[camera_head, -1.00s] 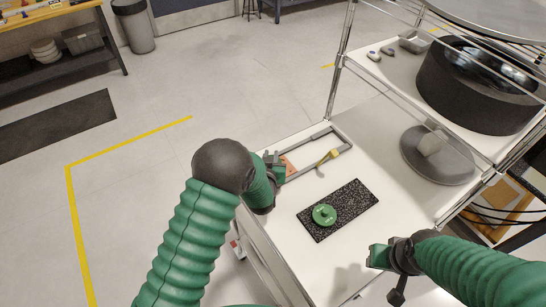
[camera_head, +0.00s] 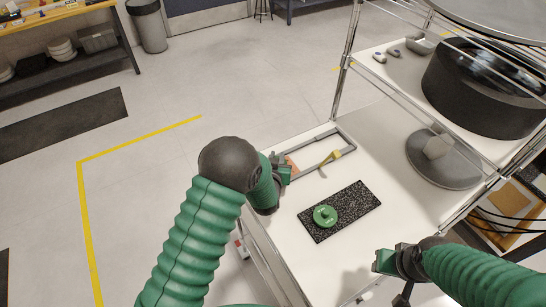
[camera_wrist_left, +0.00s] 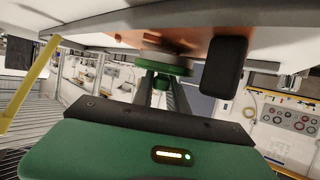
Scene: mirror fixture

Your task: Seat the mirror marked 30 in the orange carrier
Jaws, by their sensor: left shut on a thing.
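My left gripper (camera_head: 283,174) is over the far left part of the table, at the orange carrier (camera_head: 292,167). In the left wrist view it is shut on a green round mirror mount (camera_wrist_left: 160,68), its stem between the fingers. The mount lies against or very close to the orange carrier (camera_wrist_left: 195,42); I cannot tell whether it is seated. Another green round mount (camera_head: 325,215) lies on a black speckled mat (camera_head: 358,203). I cannot read a 30 on either mount. My right gripper (camera_head: 384,261) is near the table's front right, away from both; its jaw opening is unclear.
A grey frame (camera_head: 345,139) surrounds the carrier area, with a yellow-handled tool (camera_head: 331,158) lying across it. A grey disc (camera_head: 441,160) with a pale block stands at the right. A shelf above holds a large black ring (camera_head: 480,95). The white table between is clear.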

